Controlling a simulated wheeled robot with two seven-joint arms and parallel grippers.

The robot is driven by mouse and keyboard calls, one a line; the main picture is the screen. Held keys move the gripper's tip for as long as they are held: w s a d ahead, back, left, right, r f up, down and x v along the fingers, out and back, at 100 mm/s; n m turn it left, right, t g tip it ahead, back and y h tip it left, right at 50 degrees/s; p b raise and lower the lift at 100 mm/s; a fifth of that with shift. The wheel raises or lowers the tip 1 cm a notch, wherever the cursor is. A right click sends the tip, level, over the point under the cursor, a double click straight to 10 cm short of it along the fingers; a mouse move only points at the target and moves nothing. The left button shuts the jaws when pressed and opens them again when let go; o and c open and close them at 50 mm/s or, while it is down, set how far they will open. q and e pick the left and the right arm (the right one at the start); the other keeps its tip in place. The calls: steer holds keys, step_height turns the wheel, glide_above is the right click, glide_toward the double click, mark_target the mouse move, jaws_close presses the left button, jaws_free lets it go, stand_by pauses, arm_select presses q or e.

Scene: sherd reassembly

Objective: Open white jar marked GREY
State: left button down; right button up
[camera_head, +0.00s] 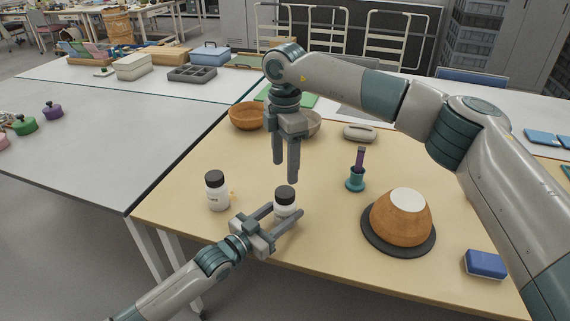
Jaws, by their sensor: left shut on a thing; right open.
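A white jar with a black lid (285,201) stands near the table's front edge, between the fingers of my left gripper (286,211). The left gripper is shut on this jar's body from the front left; the lid is clear above the fingers. Any marking on it is hidden or too small to read. My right gripper (286,166) points down above and a little behind the jar, open and empty, apart from the lid. A second white jar with a black lid (217,196) stands to the left; its dark label is too small to read.
An orange-brown pot (401,214) sits on a dark round base (376,240) at the right. A teal holder (355,182) with a purple-handled tool stands behind it. A blue block (486,264) lies at front right. Bowls (246,116) stand at the back.

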mark_target(285, 191)
steer(key=m, duration=0.4)
steer(key=shift+f, duration=0.15)
stand_by(0.4)
steer(key=shift+f, duration=3.85)
